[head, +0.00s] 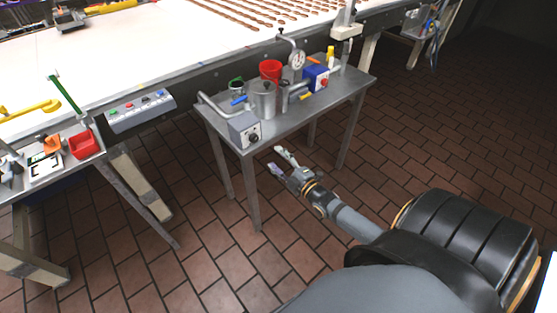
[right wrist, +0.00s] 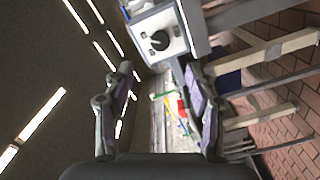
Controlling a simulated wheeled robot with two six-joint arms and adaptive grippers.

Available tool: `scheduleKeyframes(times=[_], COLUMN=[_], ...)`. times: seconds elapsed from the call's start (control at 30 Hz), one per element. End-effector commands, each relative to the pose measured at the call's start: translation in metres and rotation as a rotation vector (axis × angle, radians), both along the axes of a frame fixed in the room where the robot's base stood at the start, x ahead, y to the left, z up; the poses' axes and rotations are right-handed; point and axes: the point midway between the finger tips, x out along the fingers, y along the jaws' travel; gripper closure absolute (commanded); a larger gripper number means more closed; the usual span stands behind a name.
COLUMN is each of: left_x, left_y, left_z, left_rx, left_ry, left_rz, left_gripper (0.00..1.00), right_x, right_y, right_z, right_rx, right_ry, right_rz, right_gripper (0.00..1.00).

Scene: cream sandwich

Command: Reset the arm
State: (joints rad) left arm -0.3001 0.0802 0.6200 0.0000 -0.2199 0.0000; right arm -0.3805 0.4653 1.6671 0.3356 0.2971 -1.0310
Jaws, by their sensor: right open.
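My right gripper (head: 283,163) is open and empty in the head view. It hangs in the air in front of the small metal side table (head: 300,116), below its top. In the right wrist view my right gripper (right wrist: 165,85) shows its two fingers spread wide with nothing between them. A grey control box with a black knob (right wrist: 160,40) lies beyond the fingertips there; the box (head: 246,131) also shows in the head view at the table's front left corner. My left gripper is not in view.
The side table carries a metal pot (head: 264,100), a red cup (head: 270,70), a blue box (head: 316,77) and a gauge (head: 297,60). A long white conveyor (head: 150,50) runs behind. A left bench holds a red bin (head: 83,145). The tiled floor (head: 440,130) at right is clear.

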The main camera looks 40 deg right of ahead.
Motion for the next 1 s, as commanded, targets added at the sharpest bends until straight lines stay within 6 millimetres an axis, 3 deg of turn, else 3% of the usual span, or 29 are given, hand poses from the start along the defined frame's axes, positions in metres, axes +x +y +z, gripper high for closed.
scheduleKeyframes(times=[0.5, 0.6, 0.67, 0.77, 0.87, 1.0], left_x=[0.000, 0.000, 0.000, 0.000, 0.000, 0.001], left_y=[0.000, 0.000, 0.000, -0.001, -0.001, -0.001], left_z=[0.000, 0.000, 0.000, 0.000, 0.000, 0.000], left_rx=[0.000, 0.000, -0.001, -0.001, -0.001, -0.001], left_ry=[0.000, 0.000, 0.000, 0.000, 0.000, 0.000], left_rz=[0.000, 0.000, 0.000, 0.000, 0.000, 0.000], left_gripper=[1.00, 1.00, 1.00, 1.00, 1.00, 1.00], right_x=[-0.002, -0.004, -0.008, -0.028, -0.067, -0.141], right_y=[0.000, -0.003, -0.009, -0.023, -0.032, -0.030], right_z=[0.000, -0.012, -0.036, -0.103, -0.185, -0.287], right_rx=[0.000, 0.016, 0.049, 0.145, 0.275, 0.450], right_ry=[0.000, 0.028, 0.083, 0.239, 0.434, 0.694], right_rz=[-0.001, -0.012, -0.034, -0.104, -0.205, -0.368], right_gripper=[0.44, 0.44, 0.44, 0.44, 0.44, 0.44])
